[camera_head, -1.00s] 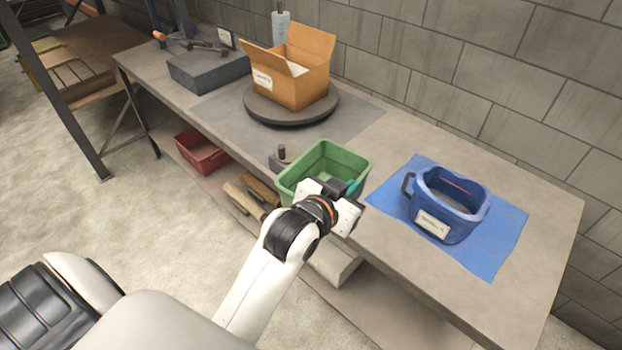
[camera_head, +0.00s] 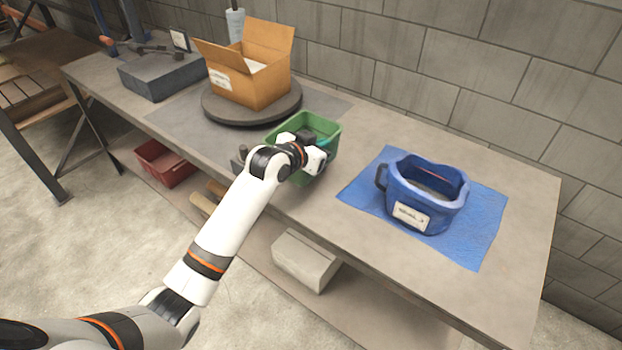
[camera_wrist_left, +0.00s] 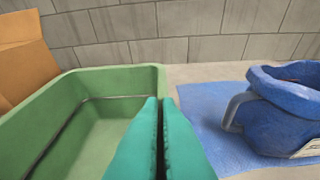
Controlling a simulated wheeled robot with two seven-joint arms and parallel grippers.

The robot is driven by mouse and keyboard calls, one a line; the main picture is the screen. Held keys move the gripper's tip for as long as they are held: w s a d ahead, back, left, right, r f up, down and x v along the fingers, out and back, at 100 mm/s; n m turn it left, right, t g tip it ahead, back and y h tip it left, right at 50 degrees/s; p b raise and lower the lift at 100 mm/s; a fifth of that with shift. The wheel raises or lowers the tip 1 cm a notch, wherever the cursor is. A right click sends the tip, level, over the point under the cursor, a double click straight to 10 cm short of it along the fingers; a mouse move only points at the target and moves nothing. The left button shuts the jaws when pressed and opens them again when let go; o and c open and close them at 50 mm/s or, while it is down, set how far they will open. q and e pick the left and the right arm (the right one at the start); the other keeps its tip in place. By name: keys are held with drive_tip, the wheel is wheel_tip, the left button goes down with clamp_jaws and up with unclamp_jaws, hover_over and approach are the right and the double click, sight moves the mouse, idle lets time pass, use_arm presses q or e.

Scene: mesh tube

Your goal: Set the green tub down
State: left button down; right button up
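The green tub (camera_head: 288,126) is at the middle of the bench, between the turntable and the blue cloth. My left gripper (camera_head: 325,141) is at its right side, partly hidden by my wrist. In the left wrist view the teal fingers (camera_wrist_left: 160,102) are close together on the right wall of the green tub (camera_wrist_left: 110,80), with only a thin dark gap between them. My right gripper is not in view.
A blue tub (camera_head: 427,208) with a label stands on a blue cloth (camera_head: 482,240) at the right. A cardboard box (camera_head: 262,86) sits on a round turntable (camera_head: 228,110). Bare bench (camera_head: 330,240) lies in front of the cloth. A block wall runs behind.

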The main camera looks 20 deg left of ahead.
use_arm(q)
wheel_tip(320, 180, down, 8)
idle(0.4)
drive_tip(key=shift+s, duration=0.1)
drive_tip(key=c, duration=1.6)
unclamp_jaws()
drive_tip(key=shift+c, duration=0.2)
